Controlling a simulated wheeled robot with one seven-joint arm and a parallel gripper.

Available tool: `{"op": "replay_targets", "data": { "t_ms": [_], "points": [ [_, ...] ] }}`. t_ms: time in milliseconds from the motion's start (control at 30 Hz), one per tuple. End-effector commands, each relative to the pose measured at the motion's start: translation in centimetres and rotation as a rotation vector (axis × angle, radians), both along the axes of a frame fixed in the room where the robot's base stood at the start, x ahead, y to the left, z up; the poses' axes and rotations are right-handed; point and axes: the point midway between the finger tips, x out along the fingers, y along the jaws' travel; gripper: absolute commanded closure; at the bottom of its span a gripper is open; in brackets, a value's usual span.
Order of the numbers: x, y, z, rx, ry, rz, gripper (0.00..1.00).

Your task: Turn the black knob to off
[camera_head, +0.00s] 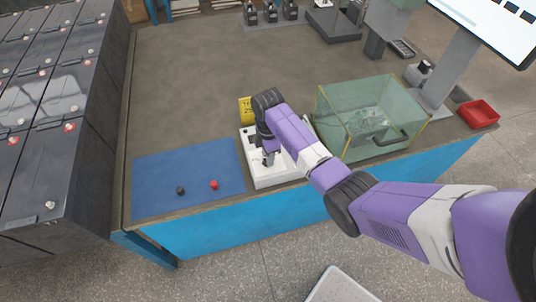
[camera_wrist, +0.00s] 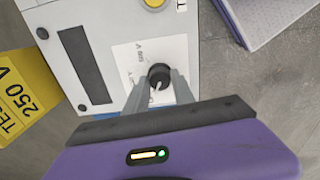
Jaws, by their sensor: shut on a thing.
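The black knob (camera_wrist: 159,75) sits on a white label plate on a light grey instrument box, with a pale pointer line on it. The box (camera_head: 262,178) stands near the table's front edge in the head view; it also shows in the wrist view (camera_wrist: 108,22). My gripper (camera_wrist: 160,88) is over the box with its two grey fingers on either side of the knob, shut on it. In the head view my gripper (camera_head: 268,158) reaches down onto the box, and the knob is hidden there. The plate's markings are too small to read fully.
A yellow sign (camera_head: 246,109) marked 250 V stands behind the box. A clear greenish bin (camera_head: 345,125) is close on the right. A blue mat (camera_head: 165,165) with a black and a red piece lies left. The table behind is largely clear.

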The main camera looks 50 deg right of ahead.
Motion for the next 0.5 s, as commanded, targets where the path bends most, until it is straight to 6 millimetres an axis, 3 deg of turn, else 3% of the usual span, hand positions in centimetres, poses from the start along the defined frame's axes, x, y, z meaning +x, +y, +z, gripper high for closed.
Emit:
{"op": "replay_targets", "data": {
  "t_ms": [400,433,500],
  "points": [
    [0.15,0.14,0.09,0.002,-0.003,0.011,1.0],
    [0.15,0.14,0.09,0.002,-0.003,0.011,0.66],
    [0.15,0.14,0.09,0.001,-0.003,0.011,0.52]
  ]
}}
